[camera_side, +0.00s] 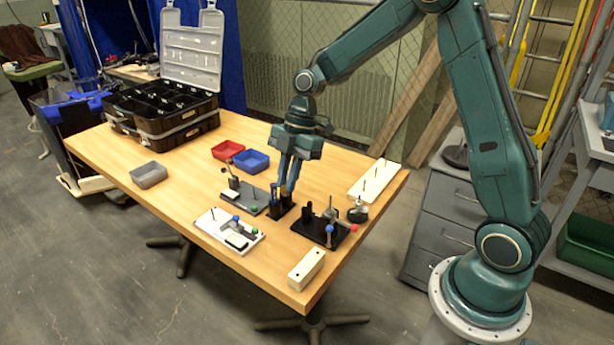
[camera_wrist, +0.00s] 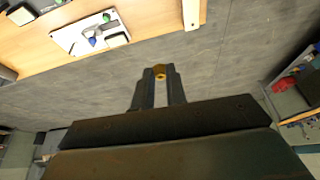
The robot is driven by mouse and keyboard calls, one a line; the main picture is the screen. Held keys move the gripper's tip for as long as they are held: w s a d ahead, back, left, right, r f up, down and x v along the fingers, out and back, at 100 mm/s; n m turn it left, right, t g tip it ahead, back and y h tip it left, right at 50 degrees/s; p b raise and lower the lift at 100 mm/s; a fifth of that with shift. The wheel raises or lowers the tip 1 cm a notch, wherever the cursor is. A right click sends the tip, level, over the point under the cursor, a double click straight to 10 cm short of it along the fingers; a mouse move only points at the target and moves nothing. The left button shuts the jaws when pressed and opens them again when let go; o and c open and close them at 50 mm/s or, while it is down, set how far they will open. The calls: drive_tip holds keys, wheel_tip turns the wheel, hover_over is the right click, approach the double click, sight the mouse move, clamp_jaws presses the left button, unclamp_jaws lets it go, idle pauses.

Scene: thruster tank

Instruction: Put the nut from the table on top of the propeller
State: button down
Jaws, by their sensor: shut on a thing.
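The nut (camera_wrist: 160,75) is a small brass-coloured piece held between my fingertips in the wrist view. My gripper (camera_wrist: 159,72) is shut on it. In the side view, my gripper (camera_side: 285,191) points down over the table, close above or beside a small black stand with blue parts (camera_side: 280,208). The nut is too small to make out there. I cannot pick out the propeller for sure in either view. Whether the gripper touches the black stand cannot be told.
A grey fixture plate (camera_side: 253,200), a white fixture plate (camera_side: 217,235) and a black fixture plate (camera_side: 318,230) surround my gripper. Red (camera_side: 227,150) and blue (camera_side: 251,161) bins stand behind. The table's left middle is mostly clear.

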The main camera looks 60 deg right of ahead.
drive_tip(key=s+d+f, duration=0.2)
drive_tip(key=d, duration=0.5)
drive_tip(key=s+d+f, duration=0.2)
drive_tip(key=s+d, duration=0.1)
drive_tip(key=d, duration=0.5)
drive_tip(key=s+d+f, duration=0.2)
drive_tip(key=s+d, duration=0.1)
drive_tip(key=d, duration=0.4)
drive_tip(key=shift+d+f, duration=0.35)
drive_tip(key=shift+f, duration=0.05)
drive_tip(key=shift+f, duration=0.2)
drive_tip(key=shift+f, duration=1.8)
drive_tip(key=shift+f, duration=1.75)
idle(0.6)
